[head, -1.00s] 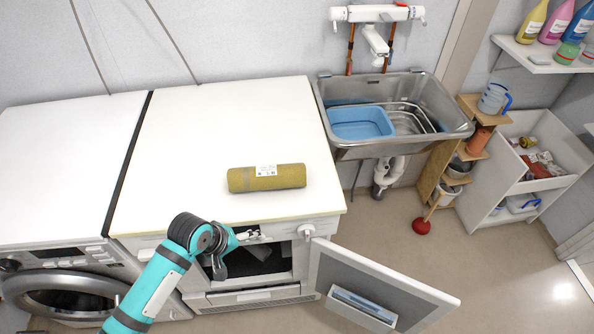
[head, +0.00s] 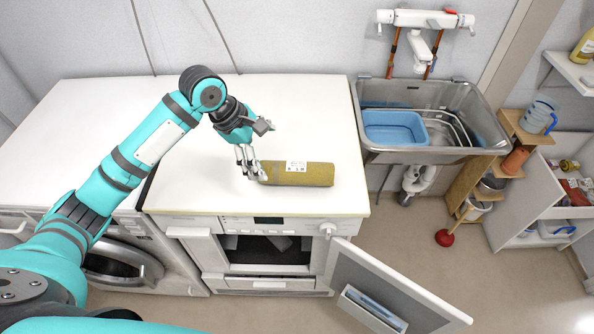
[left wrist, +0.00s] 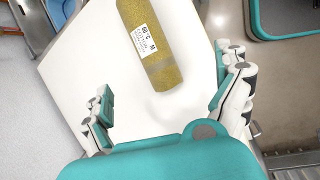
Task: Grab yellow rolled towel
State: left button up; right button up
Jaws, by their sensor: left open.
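The yellow rolled towel (head: 318,175) lies on its side on the white worktop (head: 300,110), near the front edge, with a white label on top. My left gripper (head: 249,172) is open at the towel's left end in the head view, its fingers pointing down. In the left wrist view the towel (left wrist: 150,45) lies ahead of the open fingers (left wrist: 165,98), with its near end close to the gap between them. I cannot tell whether a finger touches it. My right gripper is not in view.
A metal sink (head: 480,125) with a blue tub (head: 395,128) stands to the right of the worktop. Below the worktop an appliance door (head: 385,285) hangs open. A wooden shelf (head: 480,185) stands right of the sink. The worktop behind the towel is clear.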

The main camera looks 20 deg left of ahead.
aim_at(289, 167)
pick_arm(q)
jog(key=w+d+f, duration=0.1)
jog(key=f, duration=0.1)
jog(key=w+d+f+n+p, duration=0.1)
jog(key=f, duration=0.2)
jog(key=w+d+f+n+p, duration=0.1)
jog(key=f, duration=0.2)
jog(key=shift+w, duration=0.4)
jog(key=shift+w+d+p+x, duration=0.1)
jog(key=shift+p+x, duration=0.3)
jog(key=shift+x, duration=0.9)
jog(key=shift+w+d+p+x, duration=0.15)
jog(key=shift+p+x, duration=0.2)
jog(key=shift+x, duration=1)
jog(key=shift+r, duration=0.2)
jog(key=c, duration=1.4)
